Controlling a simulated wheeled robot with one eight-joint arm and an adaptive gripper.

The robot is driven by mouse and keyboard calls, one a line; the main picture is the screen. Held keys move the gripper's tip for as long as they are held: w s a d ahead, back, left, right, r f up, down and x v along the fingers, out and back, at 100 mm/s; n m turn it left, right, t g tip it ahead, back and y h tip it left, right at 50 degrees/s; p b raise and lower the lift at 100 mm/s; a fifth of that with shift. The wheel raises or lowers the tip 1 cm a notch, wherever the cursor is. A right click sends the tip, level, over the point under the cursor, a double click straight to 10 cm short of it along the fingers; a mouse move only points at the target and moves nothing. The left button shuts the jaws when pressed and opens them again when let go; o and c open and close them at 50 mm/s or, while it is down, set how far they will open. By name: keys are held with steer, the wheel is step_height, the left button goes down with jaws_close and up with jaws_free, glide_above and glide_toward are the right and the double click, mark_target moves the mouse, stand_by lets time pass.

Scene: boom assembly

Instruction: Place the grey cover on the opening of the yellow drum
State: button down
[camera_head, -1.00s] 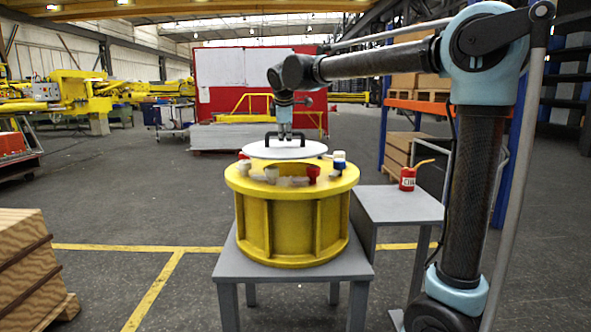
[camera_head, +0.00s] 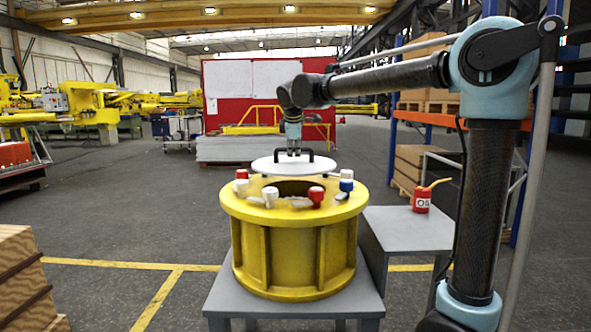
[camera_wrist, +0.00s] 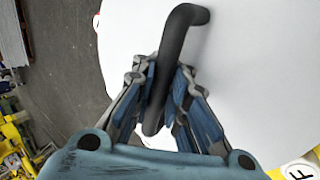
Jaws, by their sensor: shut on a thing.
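The yellow drum (camera_head: 292,255) stands upright on a grey table, and its dark round opening (camera_head: 293,188) shows in the head view. The grey cover (camera_head: 275,165), a pale disc with a black bar handle, is held level above the far side of the drum. In the wrist view the cover (camera_wrist: 265,70) fills much of the picture. My gripper (camera_head: 294,150) is shut on the black handle (camera_wrist: 180,45), with its blue-grey fingers on both sides of the bar. The cover's underside is hidden, and I cannot tell its exact height above the rim.
Several red, white and blue fittings (camera_head: 316,195) stand around the drum's rim. A lower grey side table (camera_head: 405,232) at right holds a red oil can (camera_head: 422,200). Stacked wooden boards (camera_head: 22,280) are at lower left. The floor behind the drum is open.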

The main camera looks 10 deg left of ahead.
mark_target(294, 167)
step_height(294, 167, down, 9)
steer(key=shift+r, duration=0.2)
stand_by(0.6)
steer(key=c, duration=1.6)
jaws_free()
steer(key=shift+o, duration=0.2)
steer(key=v, duration=1.2)
